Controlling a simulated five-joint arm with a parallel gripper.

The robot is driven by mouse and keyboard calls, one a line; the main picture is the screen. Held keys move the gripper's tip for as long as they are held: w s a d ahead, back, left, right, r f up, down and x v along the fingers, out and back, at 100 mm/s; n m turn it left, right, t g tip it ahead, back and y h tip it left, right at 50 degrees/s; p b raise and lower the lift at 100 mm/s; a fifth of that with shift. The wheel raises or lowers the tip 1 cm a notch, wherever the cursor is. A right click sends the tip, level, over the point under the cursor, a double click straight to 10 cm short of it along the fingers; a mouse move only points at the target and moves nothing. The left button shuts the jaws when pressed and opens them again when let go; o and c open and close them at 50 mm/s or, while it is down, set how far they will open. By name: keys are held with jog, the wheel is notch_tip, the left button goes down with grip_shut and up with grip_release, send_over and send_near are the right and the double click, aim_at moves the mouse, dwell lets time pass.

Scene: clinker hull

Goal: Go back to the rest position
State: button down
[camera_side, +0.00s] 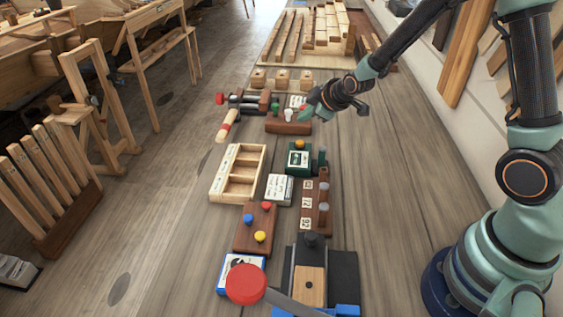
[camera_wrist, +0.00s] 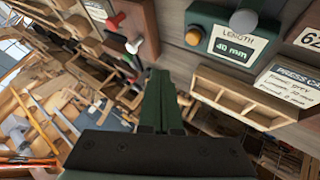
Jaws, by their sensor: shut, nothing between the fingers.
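My gripper (camera_side: 306,110) hangs at the end of my arm in the side view, above the far part of the bench, beside a brown block (camera_side: 287,127) with a white knob. Its dark green fingers (camera_wrist: 161,82) are together in the wrist view, with nothing seen between them. The wrist view is tilted. It shows the brown block (camera_wrist: 138,22) with red and white knobs near the fingertips, and the green box (camera_wrist: 240,38) reading "LENGTH 40 mm" to the right. Whether the fingers touch the brown block cannot be told.
Below my gripper in the side view are a pale compartment tray (camera_side: 238,172), the green box (camera_side: 299,160), a brown block with coloured knobs (camera_side: 255,228) and a red round knob (camera_side: 246,284). Clamps (camera_side: 243,100) lie left of it. Bare bench (camera_side: 385,190) is free on the right.

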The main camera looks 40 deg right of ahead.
jog(key=s+a+r+m+g, duration=0.1)
jog(key=s+a+r+m, duration=0.1)
jog(key=s+r+m, duration=0.2)
jog(key=s+a+r+m+g, duration=0.1)
jog(key=s+r+m, duration=0.3)
jog(key=s+r, duration=0.6)
jog(key=s+g, duration=0.1)
jog(key=s, duration=0.7)
jog(key=shift+a+r+g+y, duration=0.15)
jog(key=shift+a+g+y, duration=0.15)
jog(key=shift+a, duration=0.05)
